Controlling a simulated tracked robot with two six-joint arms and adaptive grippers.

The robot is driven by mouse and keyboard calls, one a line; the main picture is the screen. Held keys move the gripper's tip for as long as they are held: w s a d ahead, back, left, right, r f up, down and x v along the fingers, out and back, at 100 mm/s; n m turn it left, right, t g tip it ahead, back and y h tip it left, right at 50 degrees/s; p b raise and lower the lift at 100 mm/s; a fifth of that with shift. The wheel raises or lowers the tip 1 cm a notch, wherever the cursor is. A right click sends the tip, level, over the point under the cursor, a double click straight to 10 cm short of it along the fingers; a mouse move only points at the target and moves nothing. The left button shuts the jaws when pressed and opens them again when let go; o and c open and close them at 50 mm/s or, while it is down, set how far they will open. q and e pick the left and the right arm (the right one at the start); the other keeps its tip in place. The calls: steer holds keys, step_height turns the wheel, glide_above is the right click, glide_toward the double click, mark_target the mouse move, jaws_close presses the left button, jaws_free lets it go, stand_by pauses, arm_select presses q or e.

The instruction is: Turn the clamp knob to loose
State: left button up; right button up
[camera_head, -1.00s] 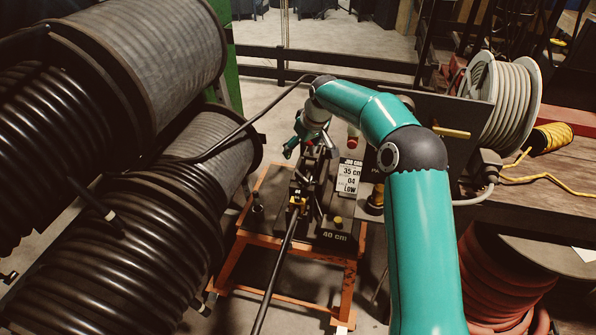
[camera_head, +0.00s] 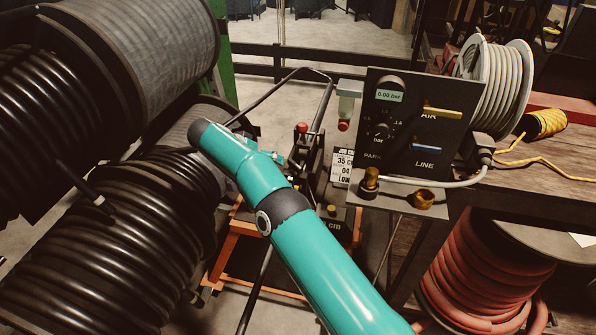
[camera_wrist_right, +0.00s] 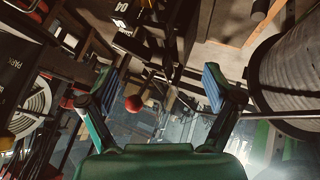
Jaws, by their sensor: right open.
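The hose crimper (camera_head: 320,200) stands on an orange frame, partly behind my right arm. A red ball knob (camera_head: 302,127) tops a lever at its back. A small yellow knob (camera_head: 332,210) sits lower on its front. I cannot tell which part is the clamp knob. My right gripper (camera_wrist_right: 160,85) is open and empty in the wrist view; my arm mostly hides it in the head view. A red ball (camera_wrist_right: 133,103) shows beyond the fingers, nearer the left one, apparently not touched. My left gripper is in neither view.
Large black hose reels (camera_head: 95,245) fill the left side, close to my right arm's elbow. A dark panel (camera_head: 415,130) with gauge, dial and levers stands right of the crimper. A workbench (camera_head: 560,160) with a pale hose reel (camera_head: 497,90) is at the right.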

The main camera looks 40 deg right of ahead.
mark_target(293, 164)
steer(key=s+a+r+m+h+b, duration=0.1)
steer(key=s+a+r+m+h, duration=0.1)
steer(key=a+m+h, duration=0.4)
steer(key=shift+m+y, duration=0.6)
steer(key=shift+m, duration=0.2)
steer(key=b+x, duration=0.1)
steer(key=x, duration=0.4)
steer(key=b+x, duration=0.1)
steer(key=x, duration=0.4)
steer(key=s+b+x, duration=0.1)
steer(key=x, duration=0.5)
steer(key=shift+r+b, duration=0.1)
steer(key=shift+b, duration=0.2)
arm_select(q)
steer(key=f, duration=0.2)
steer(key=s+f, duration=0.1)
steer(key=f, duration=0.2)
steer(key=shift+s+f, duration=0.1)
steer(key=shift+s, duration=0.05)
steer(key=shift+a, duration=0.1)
